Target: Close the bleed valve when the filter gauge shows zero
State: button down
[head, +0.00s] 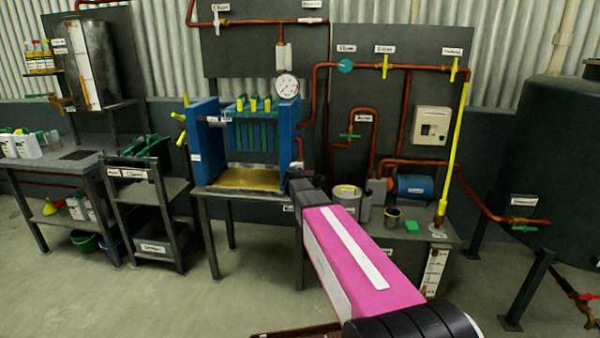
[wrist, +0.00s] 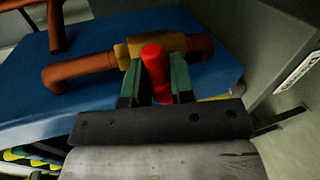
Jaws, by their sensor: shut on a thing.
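The filter gauge (head: 287,85) is a round white dial above the blue filter press (head: 204,140) in the head view; its needle is too small to read surely. In the wrist view, a brass valve (wrist: 130,50) sits on a copper pipe against a blue panel. Its red handle (wrist: 152,54) points toward my gripper (wrist: 157,68). My green fingers are shut on this handle, one on each side. I cannot read a label on this valve. In the head view my arm hides the gripper and the handle.
A bench (head: 443,239) with a grey bucket, a blue motor and a green block stands right of the press. A shelf cart (head: 176,187) stands to its left. A large dark tank (head: 545,130) is at far right. The left foreground floor is clear.

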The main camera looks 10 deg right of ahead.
jog(key=shift+s+d+f+m, duration=0.15)
jog(key=shift+s+f+m, duration=0.1)
jog(key=shift+m, duration=0.35)
jog(key=shift+w+y, duration=0.1)
jog(key=shift+y, duration=0.2)
jog(key=c, duration=1.2)
grip_release()
jog(key=shift+f, duration=0.1)
jog(key=shift+o, duration=0.7)
jog(key=shift+w, duration=0.1)
jog(key=v, duration=1.1)
